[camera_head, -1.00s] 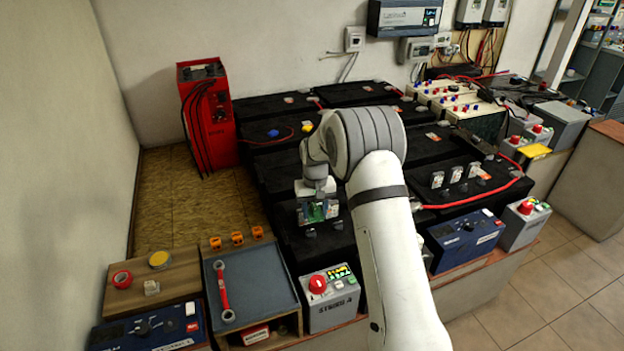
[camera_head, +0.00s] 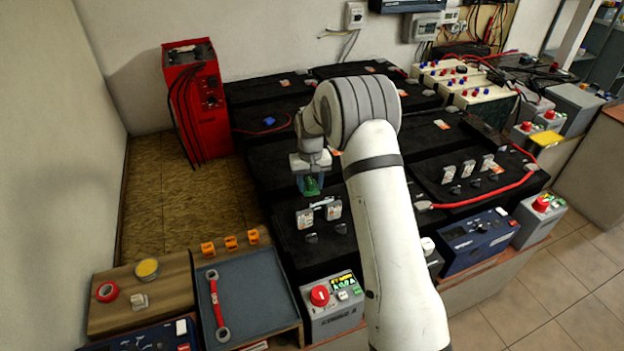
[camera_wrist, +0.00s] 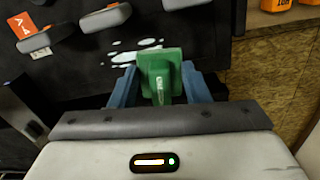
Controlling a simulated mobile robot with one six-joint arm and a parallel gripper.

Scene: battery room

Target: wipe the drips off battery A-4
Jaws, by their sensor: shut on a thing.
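My gripper (camera_head: 312,183) is shut on a green wiping tool (camera_wrist: 162,70), held between its blue fingers. The tool also shows below the gripper in the head view (camera_head: 311,187). Battery A-4 (camera_wrist: 85,75) is black, with an orange A-4 label (camera_wrist: 22,25) at the upper left of the wrist view. White drips (camera_wrist: 136,51) lie on its top, just left of and beyond the tool. In the wrist view the tool overlaps the drips' right end; I cannot tell whether it touches the battery.
More black batteries (camera_head: 375,108) spread behind and right. A red charger (camera_head: 196,100) stands at the left. A blue-grey tray with a wrench (camera_head: 245,290) and a grey box with a red knob (camera_head: 332,305) are in front.

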